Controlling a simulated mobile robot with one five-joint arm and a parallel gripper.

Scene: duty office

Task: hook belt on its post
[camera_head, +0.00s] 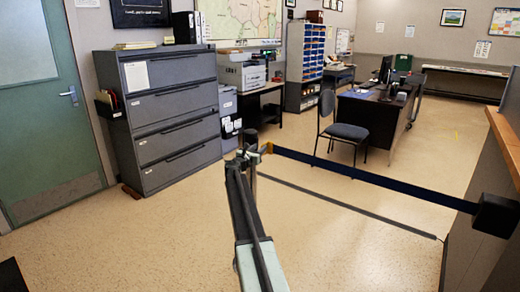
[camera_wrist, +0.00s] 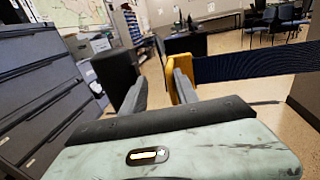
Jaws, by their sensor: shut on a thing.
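The belt (camera_head: 370,183) is a dark blue strap with a yellow end piece (camera_head: 268,148). It stretches from a black wall case (camera_head: 494,214) at the right to my gripper (camera_head: 254,153). In the wrist view my gripper (camera_wrist: 160,86) is at the yellow end piece (camera_wrist: 188,56), and the belt (camera_wrist: 250,62) runs off to the right. A dark upright block (camera_wrist: 117,74) stands just left of the fingers; it looks like the post's head. In the head view the post (camera_head: 253,180) is mostly hidden behind my arm. I cannot tell whether the end piece touches the post.
A grey filing cabinet (camera_head: 166,112) stands at the left beside a green door (camera_head: 40,110). A chair (camera_head: 342,128) and a desk (camera_head: 385,108) stand behind the belt. A counter (camera_head: 485,205) bounds the right side. The floor between is clear.

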